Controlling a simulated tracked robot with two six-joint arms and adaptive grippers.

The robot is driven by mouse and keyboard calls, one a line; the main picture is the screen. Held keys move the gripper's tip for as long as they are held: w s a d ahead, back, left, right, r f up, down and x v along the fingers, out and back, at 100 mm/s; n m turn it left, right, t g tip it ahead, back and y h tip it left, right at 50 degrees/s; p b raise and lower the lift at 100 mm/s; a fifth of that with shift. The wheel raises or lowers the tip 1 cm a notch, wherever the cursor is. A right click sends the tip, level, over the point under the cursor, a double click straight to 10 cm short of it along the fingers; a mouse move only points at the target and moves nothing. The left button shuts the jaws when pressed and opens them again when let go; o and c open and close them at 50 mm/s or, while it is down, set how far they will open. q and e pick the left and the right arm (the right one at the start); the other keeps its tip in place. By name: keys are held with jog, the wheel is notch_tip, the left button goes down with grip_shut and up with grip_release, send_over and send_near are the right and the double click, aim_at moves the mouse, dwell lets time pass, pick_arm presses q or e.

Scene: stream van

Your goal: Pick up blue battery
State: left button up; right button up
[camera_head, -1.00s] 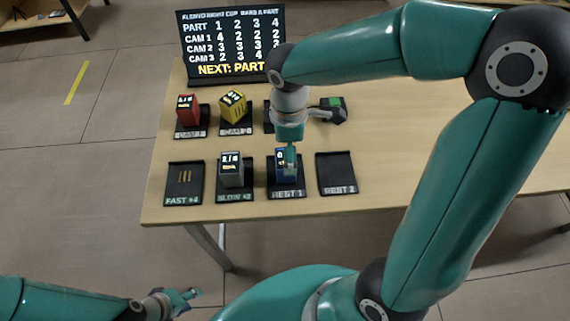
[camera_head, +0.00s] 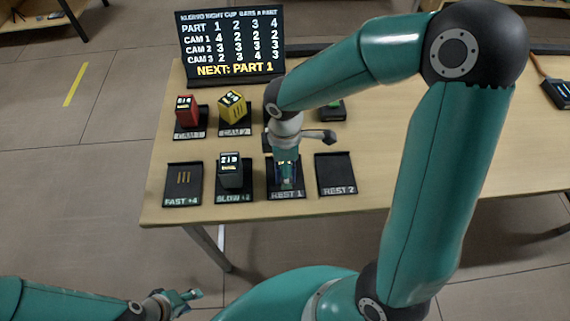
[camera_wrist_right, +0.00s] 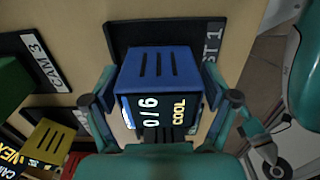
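The blue battery (camera_wrist_right: 160,72) stands in the REST 1 dock (camera_head: 287,194), mostly hidden by my right arm in the head view. In the right wrist view its slotted blue top and a dark display reading "0/6 COOL" show. My right gripper (camera_wrist_right: 163,90) is open, with one finger on each side of the battery and a narrow gap seeming to remain. In the head view the right gripper (camera_head: 287,178) is low over the dock. My left gripper (camera_head: 183,301) appears open and empty, in front of the table at the lower left.
A red battery (camera_head: 187,114) and a yellow battery (camera_head: 233,112) sit in the CAM 1 and CAM 2 docks. A grey battery (camera_head: 230,178) is in SLOW +2. FAST +4 (camera_head: 183,185) and REST 2 (camera_head: 336,176) are empty. A sign (camera_head: 232,45) stands behind.

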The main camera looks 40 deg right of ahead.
jog(key=c, duration=1.2)
jog(key=shift+r, duration=0.1)
